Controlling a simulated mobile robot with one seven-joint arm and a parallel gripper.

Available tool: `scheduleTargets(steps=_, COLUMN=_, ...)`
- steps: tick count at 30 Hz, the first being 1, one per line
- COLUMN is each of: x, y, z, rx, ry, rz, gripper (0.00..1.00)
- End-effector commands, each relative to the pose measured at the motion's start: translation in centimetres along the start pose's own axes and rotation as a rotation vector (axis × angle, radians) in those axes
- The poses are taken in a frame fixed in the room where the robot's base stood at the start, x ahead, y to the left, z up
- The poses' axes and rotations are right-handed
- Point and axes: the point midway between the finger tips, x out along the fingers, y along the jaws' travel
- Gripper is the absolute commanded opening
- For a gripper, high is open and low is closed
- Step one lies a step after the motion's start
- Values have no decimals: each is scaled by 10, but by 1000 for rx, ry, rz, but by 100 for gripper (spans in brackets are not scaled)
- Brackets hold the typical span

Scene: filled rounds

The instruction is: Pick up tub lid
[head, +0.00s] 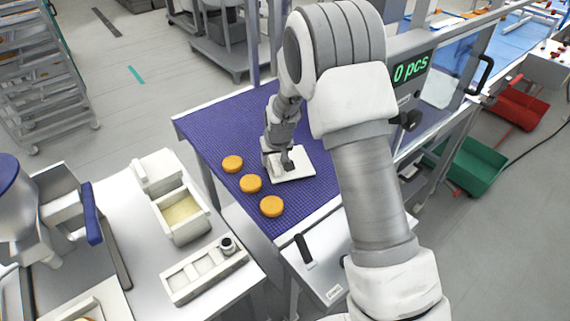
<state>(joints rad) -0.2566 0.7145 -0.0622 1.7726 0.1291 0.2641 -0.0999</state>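A flat white square piece (304,167) lies on the purple-blue mesh surface; it may be the tub lid, but I cannot be sure. My gripper (286,164) points down over its left part and hides some of it. The fingers are small and dark here, so I cannot tell whether they are open, shut or touching the piece. An open white tub (187,231) with pale yellow filling stands on the left table. A white block-like piece (160,168) sits just behind the tub; what it is, I cannot tell.
Three round orange-brown items (250,184) lie in a row left of the white piece on the mesh surface (222,125). A white tray with compartments (205,276) stands in front of the tub.

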Motion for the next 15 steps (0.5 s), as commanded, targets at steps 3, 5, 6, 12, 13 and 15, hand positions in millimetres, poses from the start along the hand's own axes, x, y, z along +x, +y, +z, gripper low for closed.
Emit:
scheduleTargets(steps=3, x=0, y=0, z=0, rx=0, ry=-1, rz=0, gripper=31)
scheduleTargets(steps=5, x=0, y=0, z=0, rx=0, ry=-1, rz=0, gripper=20)
scheduleTargets(steps=6, x=0, y=0, z=0, rx=0, ry=-1, rz=0, gripper=13)
scheduleTargets(steps=12, x=0, y=0, z=0, rx=0, ry=-1, rz=0, gripper=0)
scheduleTargets(steps=13, x=0, y=0, z=0, rx=0, ry=-1, rz=0, gripper=0)
scheduleTargets(steps=15, x=0, y=0, z=0, rx=0, ry=0, rz=0, gripper=0)
